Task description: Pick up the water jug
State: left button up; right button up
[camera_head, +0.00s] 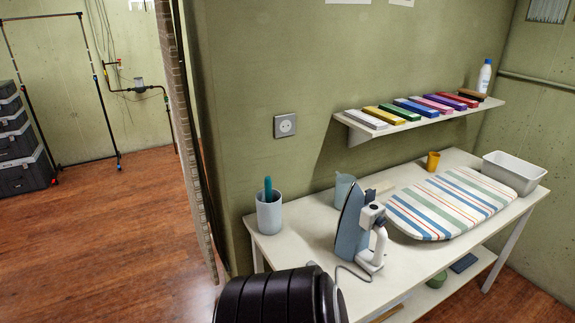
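A pale blue vessel (343,186), which looks like the water jug, stands on the white table behind the iron. The iron hides its right part, so I cannot make out a handle. Neither of my grippers is in view.
Nearby are a grey cup (269,216), a striped ironing pad (450,203), a yellow mug (433,161) and a white bin (514,172). A shelf (447,113) overhangs the back. A dark ribbed object (275,297) is in front.

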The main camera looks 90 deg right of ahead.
aim_at(343, 182)
jog(key=i+z, duration=0.25)
jog(key=z, duration=0.25)
jog(key=i+z, duration=0.3)
jog(key=z, duration=0.15)
jog(key=i+j+z, duration=0.1)
jog(key=i+z, duration=0.15)
jog(key=z, duration=0.25)
jog(key=i+z, duration=0.15)
jog(key=z, duration=0.25)
jog(key=i+z, duration=0.15)
jog(key=z, duration=0.25)
jog(key=i+j+z, duration=0.1)
jog(key=z, duration=0.3)
jog(key=i+j+z, duration=0.15)
jog(key=z, duration=0.25)
jog(key=i+j+z, duration=0.15)
jog(key=z, duration=0.25)
jog(key=i+j+z, duration=0.1)
jog(key=i+z, duration=0.25)
jog(key=z, duration=0.15)
jog(key=i+j+z, duration=0.25)
jog(key=z, duration=0.25)
jog(key=i+j+z, duration=0.3)
jog(key=z, duration=0.2)
jog(key=i+j+z, duration=0.15)
jog(key=j+z, duration=0.3)
